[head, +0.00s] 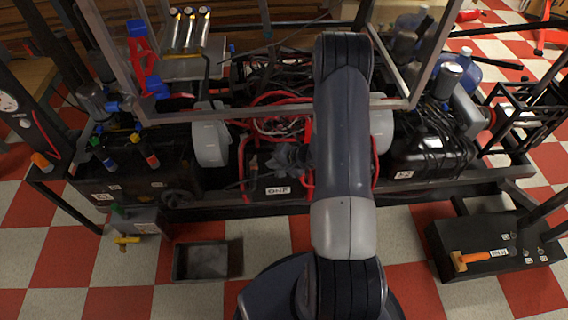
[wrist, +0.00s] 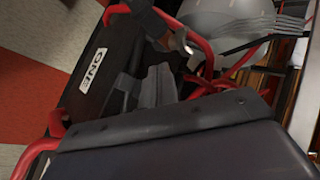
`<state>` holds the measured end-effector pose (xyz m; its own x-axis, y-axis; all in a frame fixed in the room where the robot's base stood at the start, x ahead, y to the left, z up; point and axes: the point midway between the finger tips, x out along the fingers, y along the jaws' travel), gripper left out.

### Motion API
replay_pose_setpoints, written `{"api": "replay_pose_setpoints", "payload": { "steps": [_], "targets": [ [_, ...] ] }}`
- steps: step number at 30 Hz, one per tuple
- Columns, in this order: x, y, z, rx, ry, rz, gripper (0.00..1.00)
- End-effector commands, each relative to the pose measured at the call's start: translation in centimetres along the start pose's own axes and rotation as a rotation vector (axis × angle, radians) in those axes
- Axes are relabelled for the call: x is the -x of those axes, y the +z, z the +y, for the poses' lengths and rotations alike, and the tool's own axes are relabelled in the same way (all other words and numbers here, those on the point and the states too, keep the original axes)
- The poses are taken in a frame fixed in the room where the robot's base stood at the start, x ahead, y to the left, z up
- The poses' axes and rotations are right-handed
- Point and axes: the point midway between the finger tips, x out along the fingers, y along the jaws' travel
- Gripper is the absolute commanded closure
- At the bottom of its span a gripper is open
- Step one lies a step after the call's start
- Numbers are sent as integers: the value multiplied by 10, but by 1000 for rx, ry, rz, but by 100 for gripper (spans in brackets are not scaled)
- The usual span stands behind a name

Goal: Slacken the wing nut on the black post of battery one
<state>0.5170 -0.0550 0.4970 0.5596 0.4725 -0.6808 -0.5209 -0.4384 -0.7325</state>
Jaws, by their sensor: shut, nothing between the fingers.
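Battery one (head: 278,190) is a black box with a white ONE label, low in the middle of the rig. The label also shows upside down in the wrist view (wrist: 92,70). My gripper (head: 278,160) is just above the battery's top, its dark fingers pointing left in the head view. In the wrist view the fingers (wrist: 157,80) are together and empty. A small metallic and copper-coloured fitting (wrist: 185,42) shows beyond the fingertips, beside a red tube and apart from them. I cannot make out the wing nut's wings or which post this is.
Red tubes (wrist: 202,50) curve around the battery close to my fingers. A clear-panelled frame (head: 250,119) hangs over the rig behind. An open grey tray (head: 208,260) and a black box with an orange-handled tool (head: 470,260) are on the floor in front.

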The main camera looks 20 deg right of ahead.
Motion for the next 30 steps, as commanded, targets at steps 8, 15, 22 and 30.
{"api": "replay_pose_setpoints", "payload": {
  "steps": [8,15,22,30],
  "targets": [
    [-25,0,-24,3,-1,0,100],
    [-28,0,-28,0,-1,1,100],
    [-27,0,-28,1,-1,0,100],
    [-26,-3,-31,23,0,-26,100]
  ]
}}
